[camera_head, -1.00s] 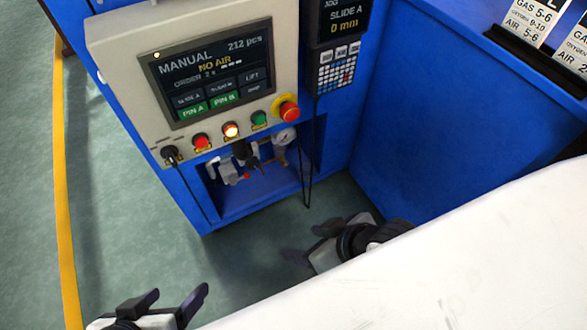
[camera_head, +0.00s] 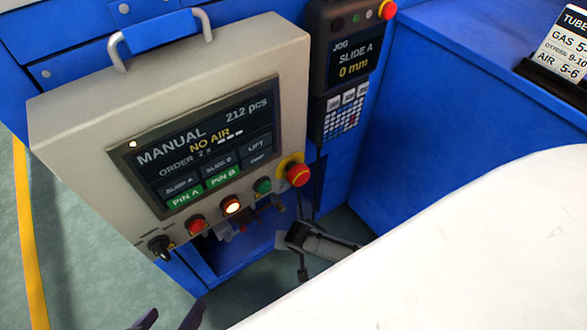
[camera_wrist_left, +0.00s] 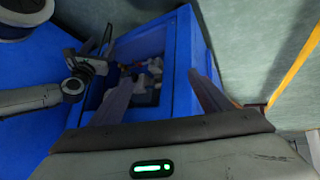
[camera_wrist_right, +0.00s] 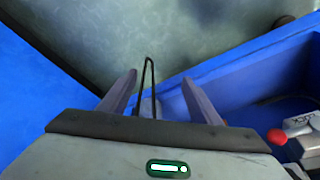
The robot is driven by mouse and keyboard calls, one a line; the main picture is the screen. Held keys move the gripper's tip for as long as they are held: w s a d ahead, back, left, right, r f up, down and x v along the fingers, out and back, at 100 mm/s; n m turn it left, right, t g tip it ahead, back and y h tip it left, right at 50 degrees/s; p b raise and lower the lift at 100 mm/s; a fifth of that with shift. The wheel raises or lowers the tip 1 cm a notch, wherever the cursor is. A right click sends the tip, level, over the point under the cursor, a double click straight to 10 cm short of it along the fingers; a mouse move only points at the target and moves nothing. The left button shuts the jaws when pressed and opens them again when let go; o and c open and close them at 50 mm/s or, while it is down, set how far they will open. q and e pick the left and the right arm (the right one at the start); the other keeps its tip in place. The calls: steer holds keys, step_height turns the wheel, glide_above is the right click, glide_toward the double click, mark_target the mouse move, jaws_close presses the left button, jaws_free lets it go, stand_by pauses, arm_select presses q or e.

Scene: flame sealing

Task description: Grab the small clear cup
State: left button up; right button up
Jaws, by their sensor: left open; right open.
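The small clear cup cannot be made out for certain in any view. Small fittings (camera_wrist_left: 146,82) sit inside the blue cabinet recess in the left wrist view, but are too small and blurred to single out a cup. My left gripper (camera_wrist_left: 160,80) is open and empty, facing that recess; its fingertips (camera_head: 173,313) show at the bottom edge of the head view. My right gripper (camera_wrist_right: 158,77) is open beside the recess. A dark cable loop (camera_wrist_right: 148,80) shows between its fingers; I cannot tell whether they touch it.
A control panel (camera_head: 85,150) reading "NO AIR" overhangs the recess, with buttons and a red emergency knob (camera_head: 298,174). A keypad pendant (camera_head: 345,120) hangs beside it. A white fitting with a red knob (camera_wrist_right: 278,137) is right of my right gripper. A white surface (camera_head: 480,250) covers the lower right.

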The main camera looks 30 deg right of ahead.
steer(key=w+d+f+b, duration=0.2)
steer(key=w+d, duration=0.2)
steer(key=w, duration=0.1)
steer(key=b, duration=0.4)
glide_above(305, 214)
steer(key=s+a, duration=0.1)
steer(key=s, duration=0.1)
steer(key=shift+w+a+r, duration=0.1)
steer(key=shift+r, duration=0.05)
steer(key=shift+w+f, duration=0.15)
steer(key=shift+f, duration=0.15)
steer(key=shift+d, duration=0.2)
steer(key=c, duration=0.8)
arm_select(q)
steer(key=w+d+r+t+h, duration=0.1)
steer(key=d+r+t+h, duration=0.1)
steer(key=d+r+h, duration=0.1)
steer(key=shift+w+d+r, duration=0.25)
steer(key=shift+d+r, duration=0.3)
steer(key=shift+r, duration=0.2)
arm_select(e)
steer(key=shift+o, duration=0.2)
